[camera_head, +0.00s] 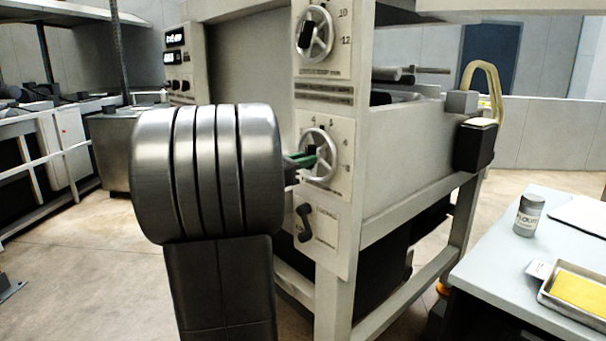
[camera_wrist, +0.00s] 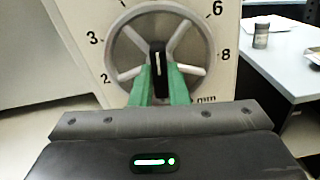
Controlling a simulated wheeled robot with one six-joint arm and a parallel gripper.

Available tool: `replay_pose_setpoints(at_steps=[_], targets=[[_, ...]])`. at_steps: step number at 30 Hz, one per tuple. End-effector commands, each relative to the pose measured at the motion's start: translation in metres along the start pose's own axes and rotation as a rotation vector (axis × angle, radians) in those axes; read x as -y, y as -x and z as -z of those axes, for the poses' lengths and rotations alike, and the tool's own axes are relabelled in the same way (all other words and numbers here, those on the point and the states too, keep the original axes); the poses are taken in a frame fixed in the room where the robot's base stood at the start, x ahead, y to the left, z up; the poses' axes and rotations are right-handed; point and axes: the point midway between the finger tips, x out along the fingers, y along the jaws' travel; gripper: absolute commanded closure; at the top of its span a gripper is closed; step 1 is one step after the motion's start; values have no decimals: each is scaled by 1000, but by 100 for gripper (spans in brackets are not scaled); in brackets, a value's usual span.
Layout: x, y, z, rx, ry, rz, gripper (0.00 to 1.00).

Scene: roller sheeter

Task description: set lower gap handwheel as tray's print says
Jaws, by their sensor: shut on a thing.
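The lower gap handwheel (camera_head: 330,157) is a grey spoked wheel on the machine's pale front panel. In the wrist view the handwheel (camera_wrist: 128,74) has a black centre grip (camera_wrist: 157,60) with a white line pointing roughly up, between the printed 3 and 6. Numbers 2, 3, 6, 8 and "mm" show; the top of the dial is cut off. My gripper (camera_wrist: 160,75) has green fingers shut on the black grip, one each side. It also shows in the head view (camera_head: 304,160), partly behind my arm. The tray (camera_head: 545,295) holds something yellow; its print is not readable.
An upper handwheel (camera_head: 315,34) sits above on the same panel, and a black lever switch (camera_head: 304,222) below. A grey jar (camera_head: 528,215) and a small white card (camera_head: 538,270) are on the right table (camera_head: 490,250). Open floor lies at the left.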

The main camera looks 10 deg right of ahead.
Motion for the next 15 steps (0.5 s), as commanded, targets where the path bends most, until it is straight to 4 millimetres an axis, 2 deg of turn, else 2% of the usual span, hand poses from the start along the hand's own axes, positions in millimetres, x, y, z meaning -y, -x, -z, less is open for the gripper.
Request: replay_pose_setpoints(at_steps=[1,15], targets=[[1,0,7,0,-44,-1,100],[0,0,7,-1,-490,-1,100]])
